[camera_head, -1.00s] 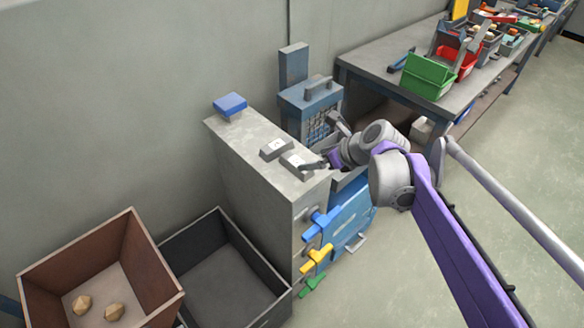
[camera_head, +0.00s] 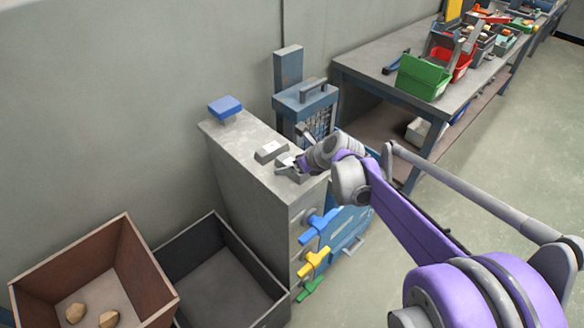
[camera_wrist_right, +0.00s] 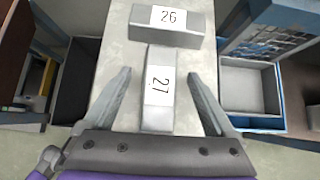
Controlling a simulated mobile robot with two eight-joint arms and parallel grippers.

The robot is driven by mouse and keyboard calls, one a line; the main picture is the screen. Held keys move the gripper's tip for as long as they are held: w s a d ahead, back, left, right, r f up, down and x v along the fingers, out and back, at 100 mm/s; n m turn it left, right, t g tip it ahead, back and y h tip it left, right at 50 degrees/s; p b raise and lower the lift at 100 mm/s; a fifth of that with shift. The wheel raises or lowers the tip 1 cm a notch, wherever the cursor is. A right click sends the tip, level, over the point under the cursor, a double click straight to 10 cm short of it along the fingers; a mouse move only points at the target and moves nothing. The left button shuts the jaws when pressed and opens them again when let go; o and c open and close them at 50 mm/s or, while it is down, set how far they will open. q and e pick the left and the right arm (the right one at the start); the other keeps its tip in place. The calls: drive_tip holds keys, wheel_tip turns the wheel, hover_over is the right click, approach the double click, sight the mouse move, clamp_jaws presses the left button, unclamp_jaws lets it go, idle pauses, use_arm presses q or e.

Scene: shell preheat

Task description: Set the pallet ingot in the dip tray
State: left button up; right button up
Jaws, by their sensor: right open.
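Two pale grey ingots lie on top of the grey cabinet. The ingot labelled 27 (camera_wrist_right: 158,85) is lengthwise between the fingers of my right gripper (camera_wrist_right: 161,76), which is open with a gap on each side. The ingot labelled 26 (camera_wrist_right: 172,18) lies crosswise just beyond it and also shows in the head view (camera_head: 270,151). In the head view my right gripper (camera_head: 291,167) partly covers the 27 ingot. A pale tray with a blue rim (camera_wrist_right: 252,123), possibly the dip tray, is right of the cabinet in the wrist view. My left gripper is out of view.
The cabinet top (camera_head: 238,142) has a blue knob (camera_head: 225,106) at its back. Blue, yellow (camera_head: 314,262) and green handles stick out of its front. A dark open bin (camera_head: 222,280) and a brown box (camera_head: 130,262) stand left. A blue caged unit (camera_head: 306,101) stands behind.

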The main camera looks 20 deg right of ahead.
drive_tip(key=shift+c, duration=0.2)
clamp_jaws()
drive_tip(key=shift+r, duration=0.15)
